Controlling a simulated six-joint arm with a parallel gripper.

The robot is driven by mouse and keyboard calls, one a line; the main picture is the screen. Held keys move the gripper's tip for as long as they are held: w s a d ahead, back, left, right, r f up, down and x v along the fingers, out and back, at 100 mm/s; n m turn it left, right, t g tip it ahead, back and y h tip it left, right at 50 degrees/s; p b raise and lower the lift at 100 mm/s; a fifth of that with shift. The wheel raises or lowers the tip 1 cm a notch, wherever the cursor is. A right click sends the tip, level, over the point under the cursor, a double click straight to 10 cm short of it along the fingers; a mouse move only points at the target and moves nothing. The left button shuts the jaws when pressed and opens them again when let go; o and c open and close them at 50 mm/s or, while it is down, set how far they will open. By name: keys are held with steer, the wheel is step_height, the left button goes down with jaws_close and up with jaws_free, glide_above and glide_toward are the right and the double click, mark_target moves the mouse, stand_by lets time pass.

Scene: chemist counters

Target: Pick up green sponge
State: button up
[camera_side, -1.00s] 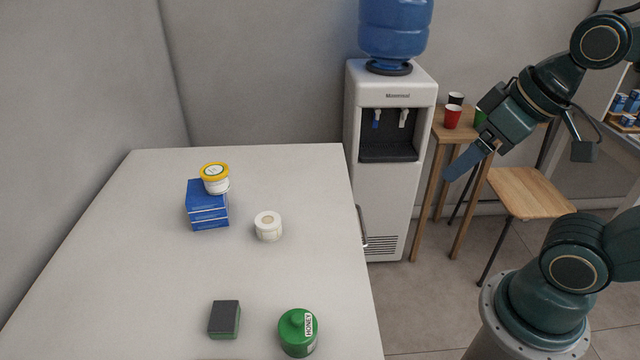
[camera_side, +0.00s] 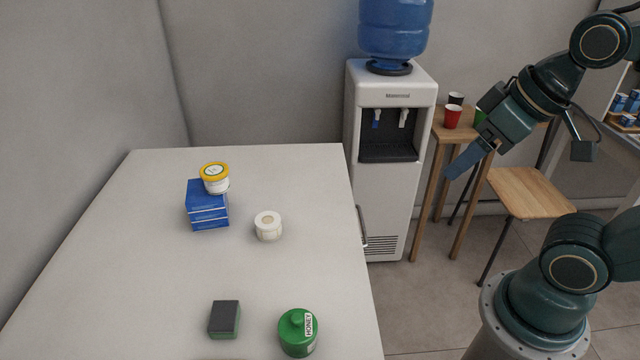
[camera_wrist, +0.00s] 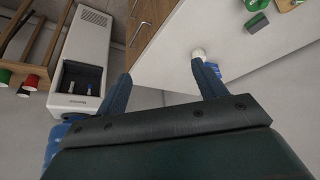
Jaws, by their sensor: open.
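The green sponge (camera_side: 224,319) lies on the white table near its front, dark grey on top with green along its lower side. It also shows small at the upper right of the wrist view (camera_wrist: 257,22). My gripper (camera_side: 449,176) is in the air to the right of the table, beyond its edge and well away from the sponge. In the wrist view its two blue fingers (camera_wrist: 160,72) are spread apart with nothing between them.
A water dispenser (camera_side: 392,160) stands beside the table (camera_side: 130,270). The table's left front is clear.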

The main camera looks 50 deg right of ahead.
stand_by(0.3)
steer(key=w+a+r+n+g+y, duration=0.3)
steer(key=w+a+n+g, duration=0.1)
steer(key=w+a+n, duration=1.15)
steer(key=w+a+f+n+g, duration=0.4)
steer(key=w+a+f+n, duration=0.6)
steer(key=a+f, duration=0.3)
steer(key=shift+w+a+f+n+g, duration=0.15)
steer(key=shift+a+f+n+g, duration=0.2)
steer(key=shift+f+n, duration=0.45)
steer(key=shift+d, duration=0.1)
glide_above(224, 301)
steer(key=shift+f, duration=3.95)
